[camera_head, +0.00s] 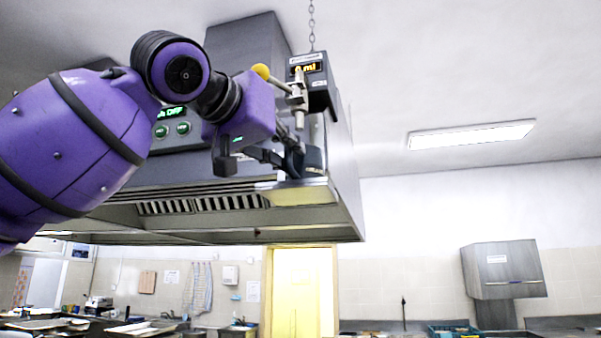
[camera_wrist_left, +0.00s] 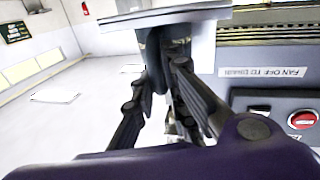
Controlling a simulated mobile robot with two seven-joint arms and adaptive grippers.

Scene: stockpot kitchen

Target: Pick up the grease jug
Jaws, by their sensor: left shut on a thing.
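My left gripper (camera_head: 290,158) is at the right front corner of the steel hood, below a small display box. It is shut on a dark upright piece, which I take to be the grease jug (camera_head: 314,157). In the left wrist view its two black fingers close on this dark piece (camera_wrist_left: 163,50), in front of a pale steel plate (camera_wrist_left: 190,14). In the head view the piece is just above a yellowish-lit ledge (camera_head: 300,195); whether it touches the ledge I cannot tell. The fingers and wrist hide much of it. My right gripper is out of view.
The display box (camera_head: 316,84) reads 0 ml and hangs by a chain, with a yellow-knobbed valve (camera_head: 261,71) beside it. The hood (camera_head: 340,170) is close around my gripper. The space to the right of the hood is free.

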